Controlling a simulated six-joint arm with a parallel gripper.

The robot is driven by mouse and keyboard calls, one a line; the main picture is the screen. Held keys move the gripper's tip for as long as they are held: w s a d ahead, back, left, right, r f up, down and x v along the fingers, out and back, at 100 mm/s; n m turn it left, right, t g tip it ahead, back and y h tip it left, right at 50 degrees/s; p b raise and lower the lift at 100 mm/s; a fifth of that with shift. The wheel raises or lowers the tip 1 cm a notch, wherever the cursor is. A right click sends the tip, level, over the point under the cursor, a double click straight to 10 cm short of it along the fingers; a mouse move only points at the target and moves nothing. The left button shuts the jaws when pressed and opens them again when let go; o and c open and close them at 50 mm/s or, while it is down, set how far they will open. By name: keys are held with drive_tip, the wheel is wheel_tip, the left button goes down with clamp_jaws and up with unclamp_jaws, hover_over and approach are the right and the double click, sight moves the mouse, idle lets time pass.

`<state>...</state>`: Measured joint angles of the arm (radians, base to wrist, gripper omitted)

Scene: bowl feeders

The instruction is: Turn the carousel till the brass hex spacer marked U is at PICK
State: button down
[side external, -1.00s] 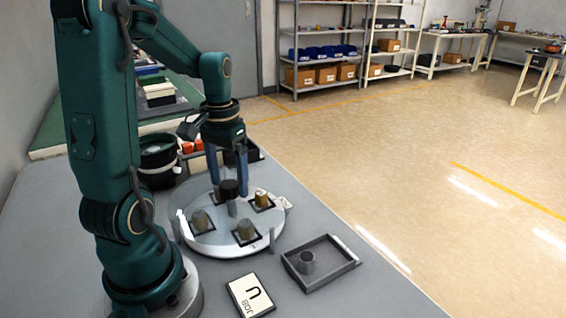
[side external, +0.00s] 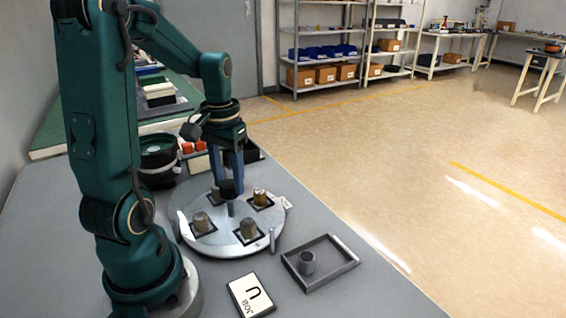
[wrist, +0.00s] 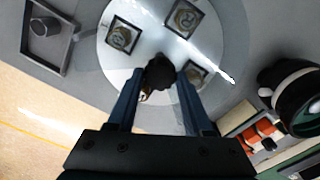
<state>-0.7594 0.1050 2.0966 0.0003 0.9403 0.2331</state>
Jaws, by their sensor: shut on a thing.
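The carousel (side external: 224,246) is a pale round disc with dark square pockets, also in the wrist view (wrist: 150,52). Brass spacers stand in pockets: one at the back right (side external: 260,197), one in front (side external: 248,229), one at the left (side external: 202,222). The wrist view shows three from above (wrist: 122,38) (wrist: 184,18) (wrist: 195,74); I cannot read their marks. My gripper (side external: 232,182) is shut on the dark central knob (wrist: 158,74), its fingers either side. A small pale label (side external: 287,203) sits at the disc's right edge; its word is unreadable.
A job card (side external: 251,295) marked U lies in front of the disc. A grey tray (side external: 334,278) holding a grey cylinder (side external: 307,262) lies at the right. A black round container (side external: 158,160) and a bin with red and pale parts (side external: 190,147) stand behind.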

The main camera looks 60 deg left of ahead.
drive_tip(key=shift+n, duration=6.5)
drive_tip(key=shift+r+n, duration=0.1)
drive_tip(key=shift+n, duration=2.1)
drive_tip(key=shift+c, duration=1.5)
unclamp_jaws()
